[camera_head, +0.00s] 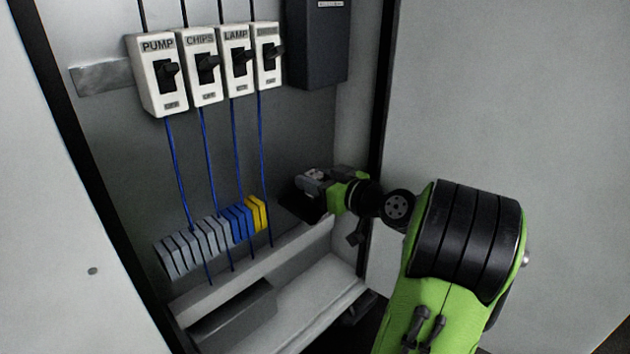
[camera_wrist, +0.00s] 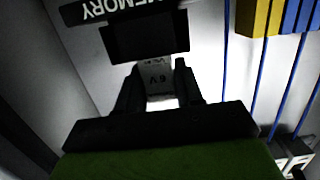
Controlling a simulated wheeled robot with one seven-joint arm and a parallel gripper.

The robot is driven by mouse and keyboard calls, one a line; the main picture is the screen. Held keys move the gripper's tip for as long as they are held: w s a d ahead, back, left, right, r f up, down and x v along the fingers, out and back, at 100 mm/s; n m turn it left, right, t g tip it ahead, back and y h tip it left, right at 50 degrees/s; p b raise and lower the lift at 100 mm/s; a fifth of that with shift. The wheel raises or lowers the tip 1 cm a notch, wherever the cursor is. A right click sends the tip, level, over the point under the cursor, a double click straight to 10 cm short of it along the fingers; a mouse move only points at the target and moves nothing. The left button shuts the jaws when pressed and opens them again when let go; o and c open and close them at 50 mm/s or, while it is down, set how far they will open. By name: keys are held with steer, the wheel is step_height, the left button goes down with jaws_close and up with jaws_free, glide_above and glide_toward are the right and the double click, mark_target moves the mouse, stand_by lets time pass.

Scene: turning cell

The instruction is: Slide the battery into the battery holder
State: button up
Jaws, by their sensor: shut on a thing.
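My gripper (camera_wrist: 156,82) is shut on a pale grey battery (camera_wrist: 157,73) marked 9V, which shows between the two dark fingers in the wrist view. The battery's far end meets the lower edge of the black rectangular battery holder (camera_wrist: 146,37) in the picture. I cannot tell whether it touches the holder or is still apart from it. A dark label reading MEMORY (camera_wrist: 82,11) is beside the holder, partly cut off by the frame's top edge. In the head view my gripper (camera_head: 307,180) is inside the cabinet, above the dark holder (camera_head: 298,207), which it partly hides.
A row of grey, blue and yellow terminal blocks (camera_head: 212,240) lies left of my gripper, with blue wires running up to several labelled breakers (camera_head: 200,68). A dark box (camera_head: 317,42) hangs above. The cabinet's right wall (camera_head: 357,120) is close to my arm.

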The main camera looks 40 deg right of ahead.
steer(key=shift+f+b, duration=0.45)
steer(key=shift+b, duration=0.25)
stand_by(0.3)
steer(key=o, duration=1.2)
steer(key=s+p, duration=0.1)
steer(key=s, duration=0.4)
steer(key=s+r+p, duration=0.1)
steer(key=s, duration=0.4)
steer(key=s+r+p, duration=0.1)
steer(key=s, duration=0.4)
steer(key=shift+s+d+r+p, duration=0.2)
steer(key=shift+s+p, duration=0.15)
steer(key=shift+p, duration=0.05)
